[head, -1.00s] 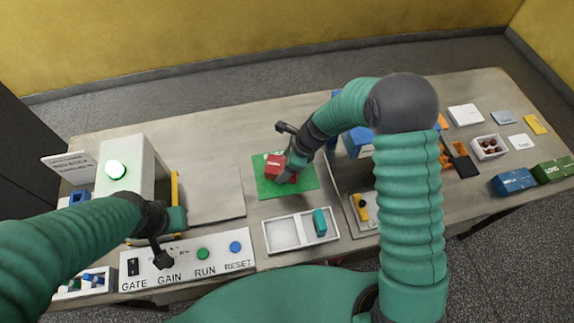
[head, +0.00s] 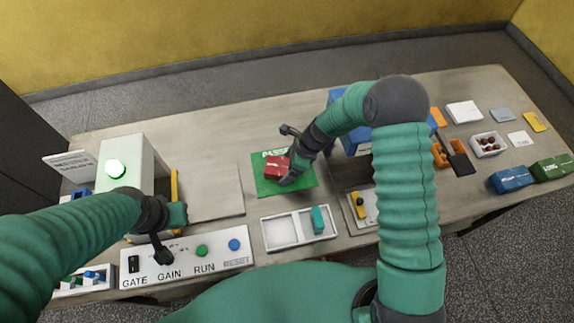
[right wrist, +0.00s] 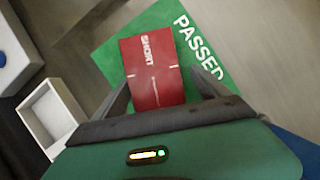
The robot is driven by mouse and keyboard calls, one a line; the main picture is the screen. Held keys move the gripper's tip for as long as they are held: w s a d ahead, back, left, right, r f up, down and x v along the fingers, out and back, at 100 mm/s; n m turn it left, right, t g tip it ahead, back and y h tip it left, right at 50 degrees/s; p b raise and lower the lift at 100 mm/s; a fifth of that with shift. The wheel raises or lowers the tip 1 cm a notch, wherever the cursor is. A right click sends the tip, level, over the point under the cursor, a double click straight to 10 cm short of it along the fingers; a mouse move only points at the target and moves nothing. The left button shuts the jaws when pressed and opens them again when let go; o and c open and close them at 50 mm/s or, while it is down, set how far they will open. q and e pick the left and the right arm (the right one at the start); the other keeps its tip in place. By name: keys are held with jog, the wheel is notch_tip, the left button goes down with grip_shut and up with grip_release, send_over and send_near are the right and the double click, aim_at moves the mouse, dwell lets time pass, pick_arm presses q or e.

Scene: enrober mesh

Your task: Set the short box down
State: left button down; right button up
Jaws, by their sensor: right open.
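The short box (head: 277,167) is red, with the word SHORT on its top in the right wrist view (right wrist: 152,72). It rests on the green mat marked PASSED (head: 300,186), which also shows in the right wrist view (right wrist: 112,62). My right gripper (head: 287,157) is open, its fingers on either side of the box; the right wrist view shows gaps beside the box (right wrist: 160,88). My left gripper (head: 163,252) is over the control panel near the GAIN label; its fingers are too small and dark to judge.
The control panel (head: 215,262) has RUN and RESET buttons. A white two-part tray (head: 272,236) holds a teal block in front of the mat. A white machine with a lit green lamp (head: 116,168) stands left. Blue (head: 512,180) and green LONG (head: 552,168) boxes lie far right.

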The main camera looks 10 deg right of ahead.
jog(key=shift+a+r, duration=0.2)
jog(key=shift+r, duration=0.05)
jog(key=b+v, duration=0.1)
jog(key=v, duration=1.1)
jog(key=s+d+r+n+h, duration=0.1)
jog(key=s+n+h, duration=0.1)
jog(key=s+n, duration=0.6)
jog(key=s+d+r+n+h, duration=0.2)
jog(key=s+n, duration=0.6)
jog(key=n, duration=0.6)
jog(key=shift+d+r+n+t, duration=0.15)
jog(key=shift+r+n+t, duration=0.15)
jog(key=shift+t, duration=0.1)
jog(key=shift+f, duration=0.1)
jog(key=shift+d, duration=0.15)
